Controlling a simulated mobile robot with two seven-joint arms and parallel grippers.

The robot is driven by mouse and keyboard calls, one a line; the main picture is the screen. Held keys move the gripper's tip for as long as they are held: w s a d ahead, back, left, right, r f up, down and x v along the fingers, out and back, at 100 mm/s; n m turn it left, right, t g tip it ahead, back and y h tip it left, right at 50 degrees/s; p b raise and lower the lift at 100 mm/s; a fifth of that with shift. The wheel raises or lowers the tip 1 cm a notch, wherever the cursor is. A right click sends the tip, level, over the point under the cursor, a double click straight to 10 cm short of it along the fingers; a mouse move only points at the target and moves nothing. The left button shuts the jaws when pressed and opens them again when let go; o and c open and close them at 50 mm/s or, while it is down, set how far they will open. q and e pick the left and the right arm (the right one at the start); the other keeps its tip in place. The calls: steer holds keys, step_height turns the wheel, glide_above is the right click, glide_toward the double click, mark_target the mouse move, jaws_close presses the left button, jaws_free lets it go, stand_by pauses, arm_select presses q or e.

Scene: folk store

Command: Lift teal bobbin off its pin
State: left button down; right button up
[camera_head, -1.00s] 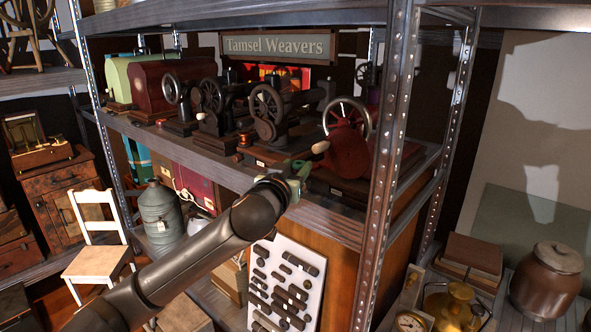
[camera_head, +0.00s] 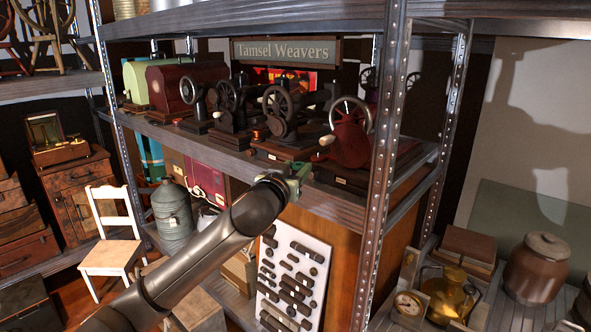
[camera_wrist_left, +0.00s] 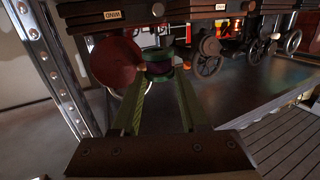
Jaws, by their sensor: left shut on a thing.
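The teal bobbin (camera_wrist_left: 158,61), green with a dark band, sits between the fingertips of my left gripper (camera_wrist_left: 160,72) in the left wrist view. The gripper is shut on it. In the head view my left gripper (camera_head: 296,172) is at the shelf's front edge, below the red hand-cranked machine (camera_head: 349,140). The bobbin is small and mostly hidden by the gripper there. I cannot tell whether it still touches a pin. My right gripper is in neither view.
Several dark sewing machines (camera_head: 283,115) stand close behind on the metal shelf (camera_head: 190,139). A steel upright (camera_head: 381,160) rises to the right of my gripper. A board of dark pieces (camera_head: 291,275) stands below. A white chair (camera_head: 112,235) stands at left.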

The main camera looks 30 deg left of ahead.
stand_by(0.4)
arm_select(q)
steer(key=shift+r, duration=1.55)
